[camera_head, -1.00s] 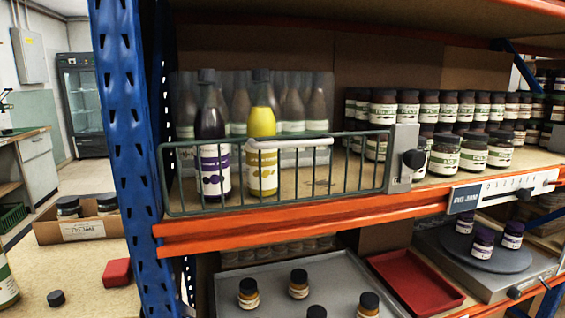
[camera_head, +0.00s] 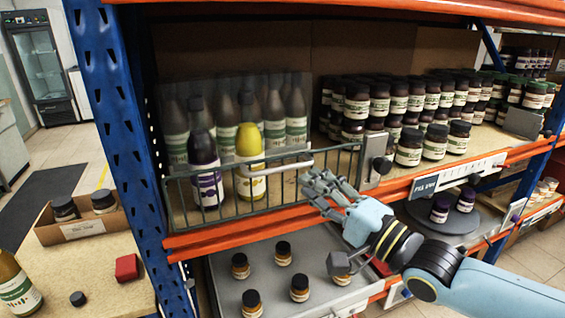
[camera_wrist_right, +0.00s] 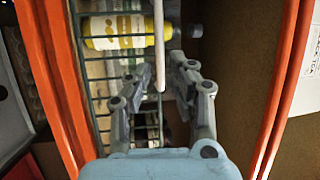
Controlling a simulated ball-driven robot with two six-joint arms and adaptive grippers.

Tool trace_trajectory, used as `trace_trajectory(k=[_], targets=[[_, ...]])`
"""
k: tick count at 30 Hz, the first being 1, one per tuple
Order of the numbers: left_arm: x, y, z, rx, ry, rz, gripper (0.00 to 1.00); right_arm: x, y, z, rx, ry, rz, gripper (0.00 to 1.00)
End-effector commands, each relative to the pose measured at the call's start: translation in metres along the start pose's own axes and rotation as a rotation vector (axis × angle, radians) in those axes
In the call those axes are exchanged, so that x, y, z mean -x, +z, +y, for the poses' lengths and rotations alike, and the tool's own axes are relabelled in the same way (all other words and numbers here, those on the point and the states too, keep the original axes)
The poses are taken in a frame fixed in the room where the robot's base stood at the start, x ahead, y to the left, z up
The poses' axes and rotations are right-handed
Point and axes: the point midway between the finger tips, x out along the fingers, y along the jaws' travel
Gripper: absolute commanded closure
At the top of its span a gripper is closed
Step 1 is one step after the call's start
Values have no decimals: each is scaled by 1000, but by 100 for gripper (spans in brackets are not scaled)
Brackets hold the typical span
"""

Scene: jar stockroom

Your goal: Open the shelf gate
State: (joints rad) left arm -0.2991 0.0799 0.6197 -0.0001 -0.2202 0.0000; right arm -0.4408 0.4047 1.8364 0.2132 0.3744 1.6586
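The shelf gate (camera_head: 240,217) is a dark green wire panel across the front of the left bay, its right end beside a grey latch post with a black knob (camera_head: 382,166). It looks closed. A white bar handle (camera_head: 285,167) runs along its upper part. My right gripper (camera_head: 314,182) is in front of the gate near the handle's right end. In the right wrist view, the open fingers (camera_wrist_right: 163,68) point at the gate with the white handle (camera_wrist_right: 159,45) reaching between them. I cannot tell whether they touch it. My left gripper is not in view.
Behind the gate stand a purple bottle (camera_head: 204,165) and a yellow bottle (camera_head: 249,160). Many dark jars (camera_head: 408,148) fill the shelf to the right. Below, a grey tray (camera_head: 217,290) holds several small jars. A blue upright (camera_head: 112,110) borders the gate's left.

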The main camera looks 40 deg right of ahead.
Motion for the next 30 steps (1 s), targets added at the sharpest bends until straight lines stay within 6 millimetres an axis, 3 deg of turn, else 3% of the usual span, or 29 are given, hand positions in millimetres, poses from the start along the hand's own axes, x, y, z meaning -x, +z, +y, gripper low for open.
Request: trace_trajectory(k=[6, 12, 23, 27, 30], targets=[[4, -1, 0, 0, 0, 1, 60, -46, 0, -1, -1, -2, 3, 79], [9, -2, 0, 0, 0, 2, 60, -70, 0, -1, 0, -1, 2, 79], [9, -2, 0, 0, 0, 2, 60, -75, 0, 1, 1, 2, 1, 79], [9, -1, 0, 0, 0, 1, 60, -74, 0, 1, 1, 2, 1, 97], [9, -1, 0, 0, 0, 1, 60, -74, 0, 1, 1, 2, 1, 100]])
